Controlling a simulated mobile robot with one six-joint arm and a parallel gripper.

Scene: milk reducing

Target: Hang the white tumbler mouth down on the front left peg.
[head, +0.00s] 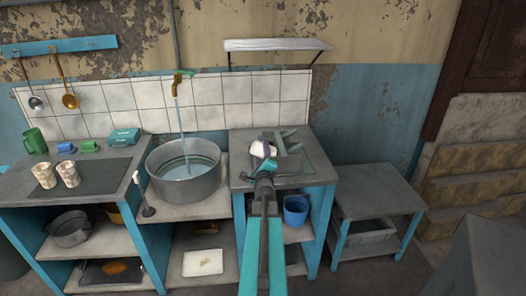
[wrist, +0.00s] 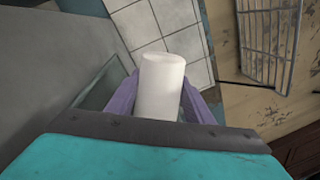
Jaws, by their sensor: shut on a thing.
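My gripper (head: 266,162) is shut on the white tumbler (head: 258,149), over the right-hand counter. In the wrist view the tumbler (wrist: 161,88) stands out between the two purple fingers (wrist: 163,108), one on each side. Its far end looks closed and smooth; its mouth is not visible. In the head view a grey rack with pegs (head: 288,141) is just right of and behind the tumbler. The tumbler and gripper hide part of the rack, so I cannot clearly make out the front left peg. The tumbler is not seen on any peg.
A metal pot (head: 183,181) of water stands under a running tap (head: 180,82) to the left. Two patterned cups (head: 68,174) stand on the left counter. A wall shelf (head: 275,44) hangs above the tiles. A low grey table (head: 372,190) at right has a clear top.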

